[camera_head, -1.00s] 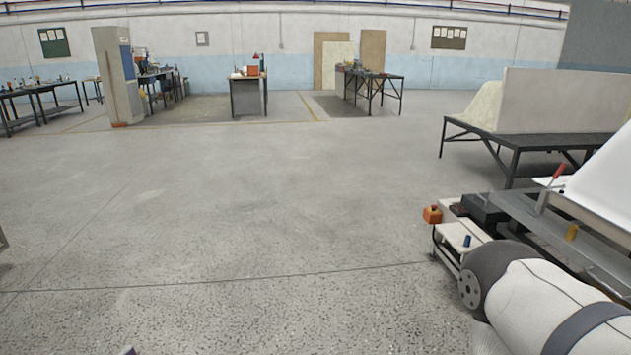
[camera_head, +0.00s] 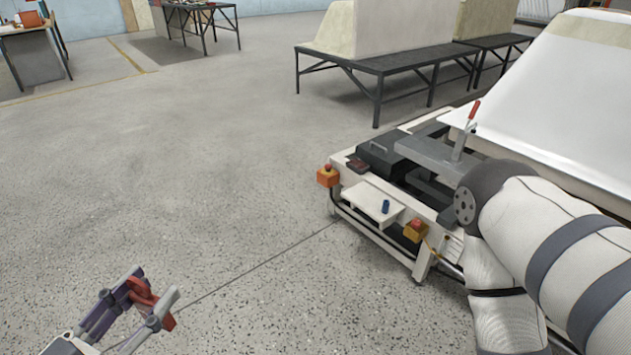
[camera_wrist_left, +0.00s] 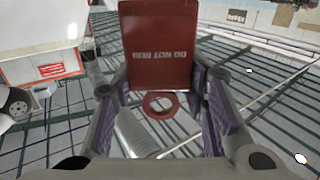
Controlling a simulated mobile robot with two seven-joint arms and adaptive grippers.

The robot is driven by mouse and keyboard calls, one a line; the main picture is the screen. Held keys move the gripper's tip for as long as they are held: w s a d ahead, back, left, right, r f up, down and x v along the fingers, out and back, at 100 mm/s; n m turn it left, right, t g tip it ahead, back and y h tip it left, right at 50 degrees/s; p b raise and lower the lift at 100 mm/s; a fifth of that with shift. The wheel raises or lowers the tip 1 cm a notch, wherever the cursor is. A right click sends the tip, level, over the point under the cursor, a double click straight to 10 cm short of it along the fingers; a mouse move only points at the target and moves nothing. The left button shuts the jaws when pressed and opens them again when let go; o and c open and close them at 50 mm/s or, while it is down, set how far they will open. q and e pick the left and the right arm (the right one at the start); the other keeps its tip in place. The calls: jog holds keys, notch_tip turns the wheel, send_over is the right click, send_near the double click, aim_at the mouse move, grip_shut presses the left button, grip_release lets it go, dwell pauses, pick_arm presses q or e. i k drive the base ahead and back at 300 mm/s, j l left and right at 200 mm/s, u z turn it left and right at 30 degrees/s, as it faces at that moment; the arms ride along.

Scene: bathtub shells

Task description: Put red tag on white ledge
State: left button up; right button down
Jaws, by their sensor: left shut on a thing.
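My left gripper (camera_head: 138,296) is at the lower left of the head view, shut on the red tag (camera_head: 148,291). In the left wrist view the red tag (camera_wrist_left: 158,50) sits between the purple finger pads, with its lettering upside down and a red ring (camera_wrist_left: 160,104) at its near end. The white ledge (camera_head: 362,196) is a small shelf on the front of the machine, right of the gripper and well apart from it. A small blue object (camera_head: 386,206) stands on the ledge. My right gripper is not in view.
An orange box with a red button (camera_head: 327,175) sits left of the ledge, and a yellow one with a red button (camera_head: 415,230) sits right of it. A red-handled lever (camera_head: 466,130) rises behind. My right arm fills the lower right. Bare floor lies between my left gripper and the machine.

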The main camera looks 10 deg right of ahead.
aim_at(369, 199)
jog(key=i+j+z, duration=0.1)
jog(key=i+z, duration=0.15)
jog(key=z, duration=0.15)
jog(key=i+j+z, duration=0.2)
jog(key=z, duration=0.2)
jog(key=i+j+z, duration=0.15)
jog(key=z, duration=0.2)
jog(key=i+j+z, duration=0.15)
jog(key=j+z, duration=0.25)
jog(key=i+j+z, duration=0.15)
jog(key=j+z, duration=0.15)
jog(key=i+j+z, duration=0.1)
jog(key=j+z, duration=0.2)
jog(key=j, duration=0.2)
jog(key=i+j+z, duration=0.1)
jog(key=j+z, duration=0.2)
jog(key=j, duration=0.15)
